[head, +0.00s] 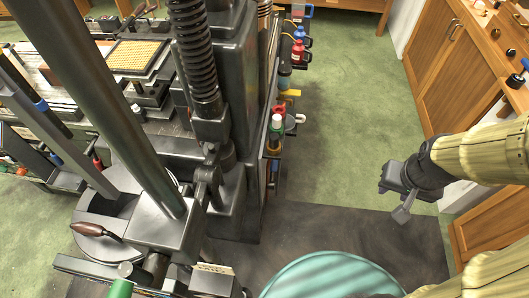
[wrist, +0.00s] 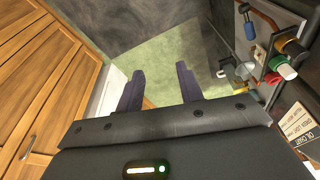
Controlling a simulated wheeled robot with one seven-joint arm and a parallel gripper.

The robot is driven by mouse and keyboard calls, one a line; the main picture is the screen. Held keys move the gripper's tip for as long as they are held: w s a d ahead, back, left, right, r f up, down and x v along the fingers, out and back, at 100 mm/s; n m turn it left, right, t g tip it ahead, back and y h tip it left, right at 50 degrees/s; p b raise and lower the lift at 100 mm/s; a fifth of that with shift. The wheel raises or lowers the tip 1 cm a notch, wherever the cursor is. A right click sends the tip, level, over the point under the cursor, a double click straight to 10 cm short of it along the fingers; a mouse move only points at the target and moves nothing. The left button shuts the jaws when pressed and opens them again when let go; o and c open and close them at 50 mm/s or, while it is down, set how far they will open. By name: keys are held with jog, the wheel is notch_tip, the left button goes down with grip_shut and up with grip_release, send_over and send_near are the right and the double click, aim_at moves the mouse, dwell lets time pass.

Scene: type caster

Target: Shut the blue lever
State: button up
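My gripper (head: 397,196) is at the right of the head view, over the floor and well apart from the casting machine (head: 222,150). In the wrist view its two dark fingers (wrist: 160,72) stand apart with only floor between them. A blue handle-like piece (wrist: 249,30) shows at the machine's side in the wrist view, to the right of my fingers and not touched. I cannot tell which blue piece is the lever.
Bottles (head: 276,124), a mug (head: 292,123) and blue and red containers (head: 299,40) line the machine's right side. Wooden cabinets (head: 450,60) stand at the right. A round teal seat (head: 332,278) is in front. Green floor (head: 350,110) lies clear between machine and cabinets.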

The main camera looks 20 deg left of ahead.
jog(key=shift+w+a, duration=0.1)
jog(key=shift+w, duration=0.1)
jog(key=shift+a, duration=0.15)
jog(key=w+a+f+n+t+y+b, duration=0.35)
jog(key=w+f+b, duration=1)
jog(key=f, duration=0.45)
jog(key=a+f+n+g+y+b, duration=0.1)
jog(key=a+f+y+b, duration=0.9)
jog(key=a+f, duration=0.3)
jog(key=shift+w+a+b, duration=0.2)
jog(key=shift+a+b, duration=0.35)
jog(key=shift+b, duration=0.35)
